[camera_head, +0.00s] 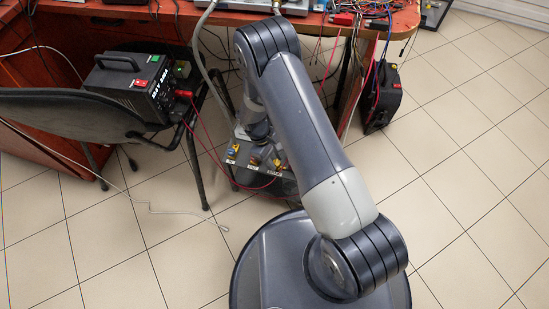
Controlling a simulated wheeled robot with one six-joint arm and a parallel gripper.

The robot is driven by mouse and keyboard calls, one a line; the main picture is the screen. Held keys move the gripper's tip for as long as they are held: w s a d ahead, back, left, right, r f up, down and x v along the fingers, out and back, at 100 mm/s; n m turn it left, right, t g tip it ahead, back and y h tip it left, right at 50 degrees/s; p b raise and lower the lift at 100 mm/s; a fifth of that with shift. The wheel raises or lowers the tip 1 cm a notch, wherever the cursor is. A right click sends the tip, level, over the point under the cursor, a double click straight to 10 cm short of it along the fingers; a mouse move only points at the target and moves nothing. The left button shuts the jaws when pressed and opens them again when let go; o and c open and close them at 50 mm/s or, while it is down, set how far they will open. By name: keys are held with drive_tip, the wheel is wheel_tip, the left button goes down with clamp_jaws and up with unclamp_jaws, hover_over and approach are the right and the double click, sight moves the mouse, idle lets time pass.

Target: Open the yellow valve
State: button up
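A small grey panel (245,170) with several small valve-like fittings and white labels stands low, in front of the red desk. A yellow piece (235,148), with some blue by it, is at the panel's left and looks like the yellow valve. An orange-brown fitting (254,162) sits to its right. Another fitting (277,163) is near the panel's right edge, close to my arm. My arm reaches up from the lower right and bends down behind its own upper link. My wrist is just above the panel. My gripper's fingers are too small and hidden to read.
A dark chair (85,115) and a black power unit (133,80) stand left of the panel. A black box (382,98) stands on the floor at right. The red desk (405,20) with cables spans the back. Red wires hang around the panel. The tiled floor (470,190) at right is clear.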

drive_tip(key=c, duration=0.6)
drive_tip(key=shift+c, duration=0.2)
drive_tip(key=shift+n, duration=0.3)
drive_tip(key=n, duration=0.1)
drive_tip(key=n+t, duration=0.1)
drive_tip(key=n, duration=0.1)
drive_tip(key=n+t+h+b, duration=0.1)
drive_tip(key=n, duration=0.1)
drive_tip(key=shift+s+a, duration=0.1)
drive_tip(key=shift+s, duration=0.15)
drive_tip(key=shift+s+n+t+b, duration=0.1)
drive_tip(key=shift+n+t+b, duration=0.5)
drive_tip(key=shift+n, duration=1)
drive_tip(key=o, duration=1)
